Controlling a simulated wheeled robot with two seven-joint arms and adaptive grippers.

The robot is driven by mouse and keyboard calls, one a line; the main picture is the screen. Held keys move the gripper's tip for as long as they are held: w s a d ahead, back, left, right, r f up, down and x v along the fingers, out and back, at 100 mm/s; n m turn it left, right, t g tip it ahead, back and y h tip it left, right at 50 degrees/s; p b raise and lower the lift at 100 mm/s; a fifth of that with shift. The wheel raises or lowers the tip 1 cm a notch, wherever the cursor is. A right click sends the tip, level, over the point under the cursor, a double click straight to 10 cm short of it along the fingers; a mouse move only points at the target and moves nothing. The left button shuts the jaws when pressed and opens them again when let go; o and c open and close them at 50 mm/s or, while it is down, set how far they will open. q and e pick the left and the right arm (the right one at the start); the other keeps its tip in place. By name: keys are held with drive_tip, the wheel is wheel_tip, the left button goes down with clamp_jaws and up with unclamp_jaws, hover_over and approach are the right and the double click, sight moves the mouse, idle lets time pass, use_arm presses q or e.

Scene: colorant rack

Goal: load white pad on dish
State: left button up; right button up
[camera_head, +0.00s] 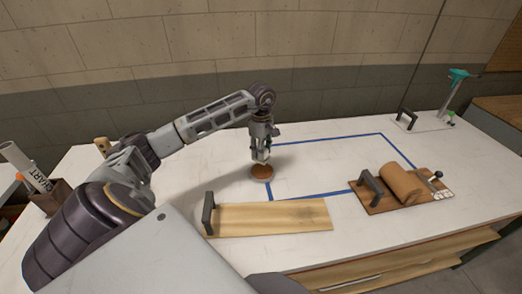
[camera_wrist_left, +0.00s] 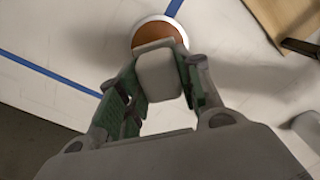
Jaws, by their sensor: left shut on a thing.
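A white pad (camera_wrist_left: 160,76) is held between the fingers of my left gripper (camera_wrist_left: 157,90), seen in the left wrist view. In the head view the gripper (camera_head: 261,154) points down, with the pad just under its fingertips. A small round dish (camera_head: 261,172) with a white rim and a brown inside sits on the table below the gripper. The dish also shows in the left wrist view (camera_wrist_left: 160,33), partly hidden behind the pad. I cannot tell whether the pad touches the dish. My right gripper is not in view.
A wooden board (camera_head: 270,217) with a black handle lies in front of the dish. A brown roll on a board (camera_head: 402,183) lies to the right. Blue tape (camera_head: 330,138) marks a mostly clear rectangle. A teal-topped stand (camera_head: 457,80) is at the far right.

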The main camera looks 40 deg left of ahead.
use_arm(q)
drive_tip(key=shift+w+m, duration=0.15)
drive_tip(key=shift+m, duration=0.65)
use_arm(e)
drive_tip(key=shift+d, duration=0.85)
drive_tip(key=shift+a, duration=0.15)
